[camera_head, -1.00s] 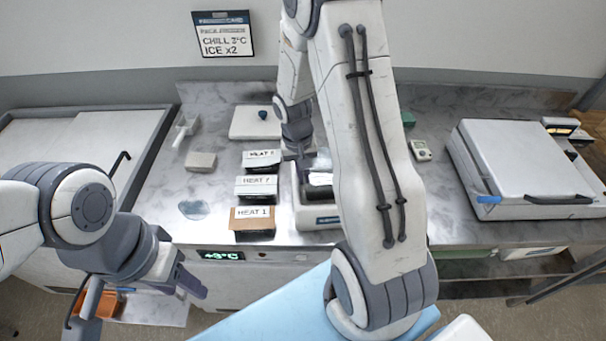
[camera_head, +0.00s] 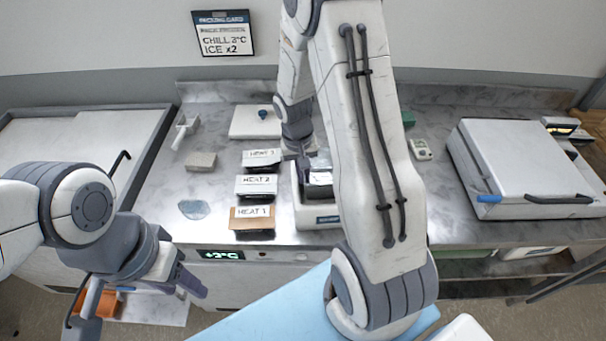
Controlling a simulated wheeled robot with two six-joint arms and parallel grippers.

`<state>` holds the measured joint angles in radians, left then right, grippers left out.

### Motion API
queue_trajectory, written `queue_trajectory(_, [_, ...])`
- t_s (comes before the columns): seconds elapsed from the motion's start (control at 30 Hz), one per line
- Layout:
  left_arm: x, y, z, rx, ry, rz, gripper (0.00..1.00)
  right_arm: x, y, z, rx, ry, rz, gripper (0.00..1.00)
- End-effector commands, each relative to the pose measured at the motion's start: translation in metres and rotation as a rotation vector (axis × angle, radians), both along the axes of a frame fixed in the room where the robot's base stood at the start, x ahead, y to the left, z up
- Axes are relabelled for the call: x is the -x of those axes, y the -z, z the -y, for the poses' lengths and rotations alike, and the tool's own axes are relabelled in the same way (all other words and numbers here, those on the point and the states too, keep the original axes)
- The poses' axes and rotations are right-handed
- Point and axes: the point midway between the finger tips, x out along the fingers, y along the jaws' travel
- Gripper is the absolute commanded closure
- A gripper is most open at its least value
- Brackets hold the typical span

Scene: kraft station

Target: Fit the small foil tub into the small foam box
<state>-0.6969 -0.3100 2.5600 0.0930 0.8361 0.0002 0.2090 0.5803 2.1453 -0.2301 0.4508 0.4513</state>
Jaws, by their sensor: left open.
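A small white foam box (camera_head: 308,216) with a blue front label stands near the front edge of the steel counter, partly hidden by my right arm. A small pale-topped, dark-sided item (camera_head: 320,179), possibly the foil tub, shows within its opening; I cannot tell whether it is seated. My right gripper (camera_head: 305,166) reaches down at the box's back end; its fingertips are largely hidden, so its grip is unclear. My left gripper (camera_head: 192,284) is open and empty in front of the counter, low at the left, away from the box.
Packs labelled HEAT 1 (camera_head: 252,224), HEAT 2 (camera_head: 256,190) and HEAT 3 (camera_head: 262,164) lie left of the box. A white lid-like slab (camera_head: 250,127) lies behind them. A large closed white case (camera_head: 525,155) stands right. The counter's left front is mostly clear.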

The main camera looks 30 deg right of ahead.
Motion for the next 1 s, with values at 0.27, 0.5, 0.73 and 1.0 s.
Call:
queue_trajectory(0.27, [0.0000, -0.0016, 0.0000, 0.000, 0.000, 0.000, 0.50, -0.0001, -0.0022, 0.0000, 0.000, 0.000, 0.000, 1.00])
queue_trajectory(0.5, [0.0000, -0.0016, 0.0000, 0.000, 0.000, 0.000, 0.50, 0.0000, -0.0021, 0.0000, 0.000, 0.000, 0.000, 0.61])
queue_trajectory(0.73, [0.0000, -0.0016, 0.0000, 0.000, 0.000, 0.000, 0.50, 0.0000, -0.0020, -0.0001, 0.000, 0.000, 0.000, 0.36])
queue_trajectory(1.0, [0.0000, -0.0016, 0.0000, 0.000, 0.000, 0.000, 0.50, 0.0001, -0.0020, 0.0000, 0.000, 0.000, 0.000, 0.36])
